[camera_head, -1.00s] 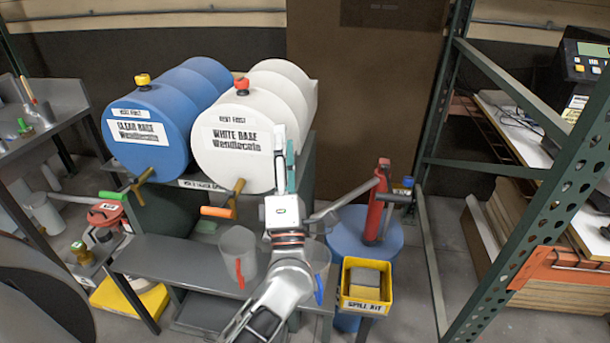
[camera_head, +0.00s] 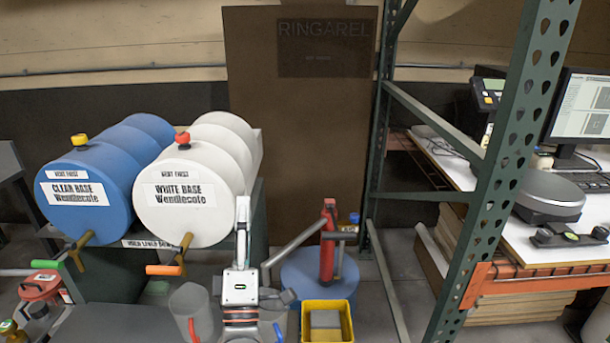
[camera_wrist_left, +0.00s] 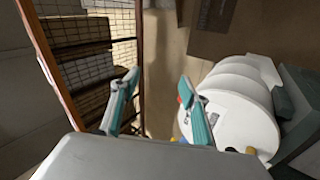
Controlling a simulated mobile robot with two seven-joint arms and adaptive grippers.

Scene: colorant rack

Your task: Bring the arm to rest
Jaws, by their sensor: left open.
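My left gripper (camera_head: 243,215) stands upright in the lower middle of the head view, in front of the right edge of the white drum (camera_head: 190,215). In the left wrist view its two teal-lined fingers (camera_wrist_left: 158,95) are spread apart with nothing between them. The white drum also shows in the wrist view (camera_wrist_left: 238,110), to the right beyond the fingers. My right gripper is in neither view.
A blue drum (camera_head: 88,215) lies left of the white one. A red pump (camera_head: 327,250) on a blue barrel (camera_head: 300,275), a yellow bin (camera_head: 327,308) and a green rack post (camera_head: 500,150) are to the right.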

